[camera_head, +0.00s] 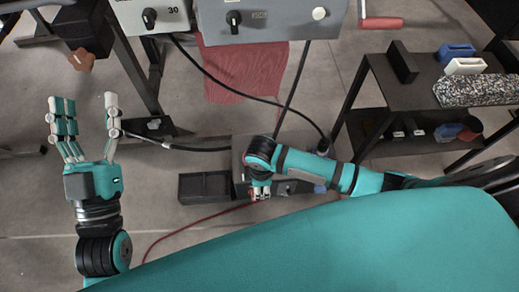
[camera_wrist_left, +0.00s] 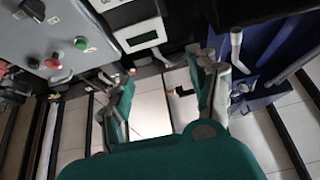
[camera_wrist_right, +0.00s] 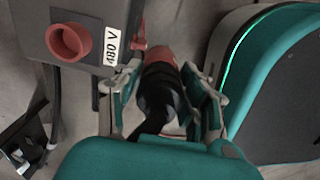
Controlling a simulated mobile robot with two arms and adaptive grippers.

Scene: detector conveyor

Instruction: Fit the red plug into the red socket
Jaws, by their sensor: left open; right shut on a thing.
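The red plug (camera_wrist_right: 159,58), with a black body, sits between the fingers of my right gripper (camera_wrist_right: 163,84) in the right wrist view. The gripper is shut on it. The round red socket (camera_wrist_right: 70,42) faces the camera on a grey box beside a "480 V" label, left of the plug and apart from it. In the head view my right gripper (camera_head: 261,192) is at the front of this low box, and the plug is mostly hidden there. My left gripper (camera_head: 83,112) is open and empty at the left; its spread fingers also show in the left wrist view (camera_wrist_left: 165,85).
A black open bin (camera_head: 205,187) stands left of the low box. A grey control panel (camera_head: 270,18) is above, with black cables hanging down. A dark shelf (camera_head: 425,90) with several objects stands at the right. A red cable (camera_head: 190,228) lies on open floor.

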